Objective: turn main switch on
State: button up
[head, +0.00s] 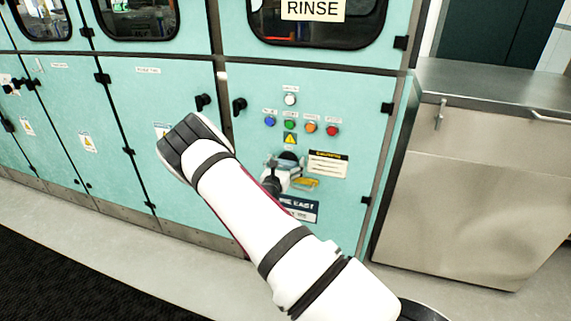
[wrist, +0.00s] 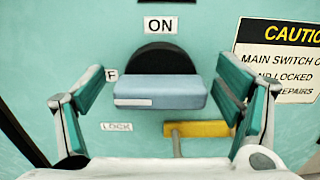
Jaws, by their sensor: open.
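The main switch has a grey-blue handle (wrist: 165,92) in front of a black round disc (wrist: 160,62), seen in the wrist view under an ON label (wrist: 161,24). The handle lies level, with a white mark at its left end. A partly hidden label ending in F (wrist: 111,74) is at its left, and a LOCK label (wrist: 116,127) is lower left. My gripper (wrist: 163,96) is open, its teal-padded fingers on either side of the handle. Contact cannot be told. In the head view my gripper (head: 284,172) is at the switch, mostly covering it.
A yellow piece (wrist: 196,129) sits just below the handle, near the right finger. A caution sign (wrist: 282,60) is at right. Above the switch are several coloured buttons, including a red one (head: 332,131). A steel cabinet (head: 470,185) stands at right; floor is clear in front.

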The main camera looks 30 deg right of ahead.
jog(key=c, duration=1.2)
jog(key=shift+o, duration=0.2)
jog(key=shift+s+m+p, duration=0.1)
jog(key=shift+m+p, duration=0.25)
jog(key=shift+m, duration=0.05)
jog(key=m+p, duration=0.2)
jog(key=shift+s+d+r+m, duration=0.1)
jog(key=shift+d+m, duration=0.05)
jog(key=shift+m, duration=0.25)
jog(key=m+p, duration=0.1)
jog(key=m, duration=0.1)
jog(key=m+p, duration=0.2)
jog(key=m, duration=0.1)
jog(key=shift+s+d+f, duration=0.1)
jog(key=shift+s+f, duration=0.1)
jog(key=m+p, duration=0.3)
jog(key=m, duration=0.2)
jog(key=shift+s+f, duration=0.1)
jog(key=shift+f, duration=0.05)
jog(key=shift+d+f+m+p, duration=0.15)
jog(key=shift+m+p, duration=0.4)
jog(key=shift+m, duration=0.55)
jog(key=shift+a+f+m+p, duration=0.1)
jog(key=shift+m+p, duration=0.45)
jog(key=shift+m, duration=0.55)
